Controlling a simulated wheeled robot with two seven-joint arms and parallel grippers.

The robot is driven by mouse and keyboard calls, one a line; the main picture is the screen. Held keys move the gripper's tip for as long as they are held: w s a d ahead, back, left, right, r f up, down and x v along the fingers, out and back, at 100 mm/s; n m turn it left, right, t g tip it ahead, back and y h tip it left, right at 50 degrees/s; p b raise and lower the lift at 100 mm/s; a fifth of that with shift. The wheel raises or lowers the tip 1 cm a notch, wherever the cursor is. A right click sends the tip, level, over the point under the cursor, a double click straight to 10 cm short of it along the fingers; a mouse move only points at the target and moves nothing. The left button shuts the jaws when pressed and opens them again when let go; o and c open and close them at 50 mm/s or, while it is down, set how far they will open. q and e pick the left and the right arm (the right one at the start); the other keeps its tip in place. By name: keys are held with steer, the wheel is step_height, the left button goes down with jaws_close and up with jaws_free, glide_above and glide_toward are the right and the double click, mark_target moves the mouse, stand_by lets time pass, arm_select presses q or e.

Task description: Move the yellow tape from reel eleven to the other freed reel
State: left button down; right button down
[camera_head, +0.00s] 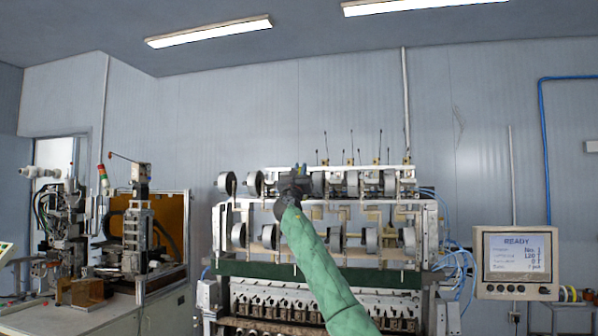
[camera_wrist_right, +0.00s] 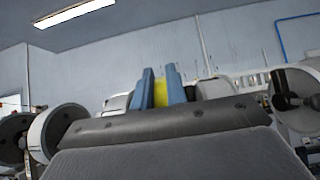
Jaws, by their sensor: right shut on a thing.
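The yellow tape (camera_wrist_right: 161,95) shows in the right wrist view as a patch between the two blue fingers of my right gripper (camera_wrist_right: 162,88), which is shut on it. In the head view my right gripper (camera_head: 294,178) is at the upper row of reels on the winder, and the tape is hidden there. Grey-white reels stand in an upper row (camera_head: 227,183) and a lower row (camera_head: 238,235). I cannot read reel numbers or tell which reel is freed. In the right wrist view, reels flank the gripper at left (camera_wrist_right: 52,130) and right (camera_wrist_right: 298,98). My left gripper is not in view.
The winder frame (camera_head: 429,230) and thin upright wires (camera_head: 352,147) surround the work area. A monitor reading READY (camera_head: 515,263) stands at right with blue cables beside it. Another machine (camera_head: 140,235) stands on a bench at left. The wall above the winder is clear.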

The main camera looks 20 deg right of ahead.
mark_target(314, 178)
steer(key=shift+s+d, duration=0.7)
steer(key=shift+d, duration=0.35)
steer(key=shift+s+d, duration=0.7)
steer(key=shift+d, duration=0.3)
stand_by(0.7)
steer(key=c, duration=1.7)
jaws_free()
steer(key=shift+b+v, duration=0.95)
steer(key=shift+v, duration=1.85)
steer(key=shift+s+a+r, duration=0.1)
steer(key=shift+s+r, duration=0.05)
